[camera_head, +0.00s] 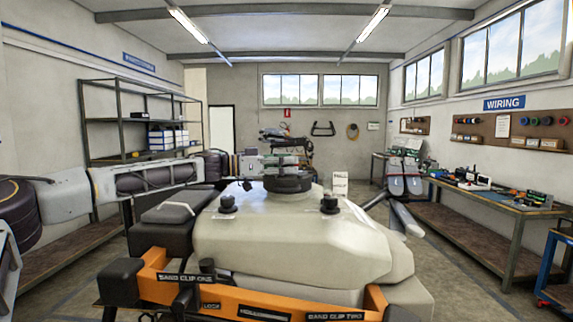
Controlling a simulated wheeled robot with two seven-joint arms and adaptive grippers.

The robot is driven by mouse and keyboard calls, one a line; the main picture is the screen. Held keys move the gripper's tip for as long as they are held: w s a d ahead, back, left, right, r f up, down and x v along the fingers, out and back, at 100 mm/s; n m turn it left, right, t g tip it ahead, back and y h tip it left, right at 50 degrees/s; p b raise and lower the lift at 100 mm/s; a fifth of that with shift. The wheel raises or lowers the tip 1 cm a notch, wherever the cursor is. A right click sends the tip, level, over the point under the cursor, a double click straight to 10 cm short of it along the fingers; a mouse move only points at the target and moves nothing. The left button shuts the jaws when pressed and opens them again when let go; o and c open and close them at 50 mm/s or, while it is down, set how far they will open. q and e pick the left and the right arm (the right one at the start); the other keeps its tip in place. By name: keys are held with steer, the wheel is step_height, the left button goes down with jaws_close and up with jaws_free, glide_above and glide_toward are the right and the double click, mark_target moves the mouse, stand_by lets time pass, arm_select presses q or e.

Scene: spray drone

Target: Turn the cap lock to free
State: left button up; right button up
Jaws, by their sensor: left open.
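The spray drone's large cream tank (290,240) fills the lower middle of the head view. A round dark cap (288,184) sits on top of it, at the centre. My left gripper (291,164) reaches in from the left and is open. It appears at the cap's upper edge; I cannot tell whether it touches the cap. The cap lock itself is too small or hidden to make out. My right gripper does not show.
Two small black knobs (228,203) (329,203) stand on the tank before the cap. An orange bar with labelled band clips (210,293) crosses the front. A shelf rack (118,120) stands at left, a wiring bench (500,198) at right.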

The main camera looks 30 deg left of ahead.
arm_select(q)
steer(key=shift+c, duration=0.4)
steer(key=c, duration=1)
